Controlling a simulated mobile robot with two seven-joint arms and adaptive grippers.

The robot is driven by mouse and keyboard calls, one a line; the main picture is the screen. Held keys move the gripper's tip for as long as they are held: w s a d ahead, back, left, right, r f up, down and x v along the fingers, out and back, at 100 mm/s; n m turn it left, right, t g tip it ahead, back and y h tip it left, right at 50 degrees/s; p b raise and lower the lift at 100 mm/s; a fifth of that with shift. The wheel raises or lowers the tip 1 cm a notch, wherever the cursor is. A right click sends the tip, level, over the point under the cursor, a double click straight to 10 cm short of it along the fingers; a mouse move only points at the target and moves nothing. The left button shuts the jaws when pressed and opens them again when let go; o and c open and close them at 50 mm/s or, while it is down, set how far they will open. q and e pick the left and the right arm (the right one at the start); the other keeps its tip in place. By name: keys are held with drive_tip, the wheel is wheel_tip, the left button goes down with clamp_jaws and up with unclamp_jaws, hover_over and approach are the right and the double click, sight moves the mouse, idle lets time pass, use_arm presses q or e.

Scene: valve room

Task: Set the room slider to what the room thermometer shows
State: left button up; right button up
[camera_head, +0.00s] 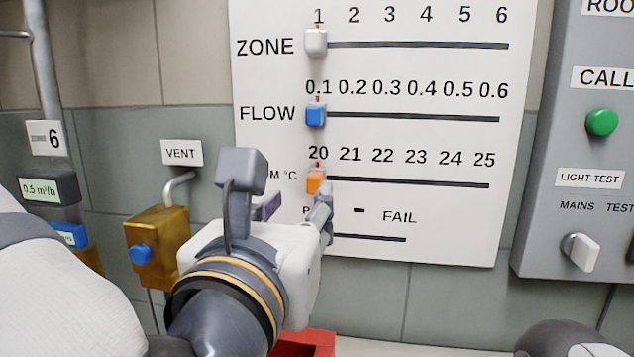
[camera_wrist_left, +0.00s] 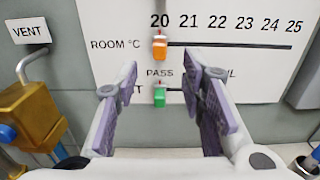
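The orange slider knob (camera_head: 316,181) of the ROOM °C row sits at the left end of its track, under 20, on the white panel (camera_head: 450,232). The scale runs from 20 to 25. The knob also shows in the left wrist view (camera_wrist_left: 159,47). My left gripper (camera_head: 296,204) is open and empty in front of the panel, just below the orange knob. In the left wrist view its fingers (camera_wrist_left: 160,78) stand apart on either side of the knob's line, and I see no contact. I cannot make out a room thermometer. My right gripper is not in view.
Above are the white ZONE knob (camera_head: 316,42) at 1 and blue FLOW knob (camera_head: 316,115) at 0.1. A green knob (camera_wrist_left: 159,97) sits below under PASS. A brass VENT valve (camera_head: 150,235) is left; a grey box (camera_head: 572,200) with a green button is right.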

sight(312, 184)
use_arm(q)
drive_tip(key=w, duration=0.3)
drive_tip(key=w+d, duration=0.1)
drive_tip(key=w, duration=0.2)
drive_tip(key=w+d, duration=0.1)
drive_tip(key=w, duration=0.2)
drive_tip(key=shift+w+f, duration=0.15)
drive_tip(key=shift+w, duration=0.25)
drive_tip(key=shift+s+a, duration=0.1)
clamp_jaws()
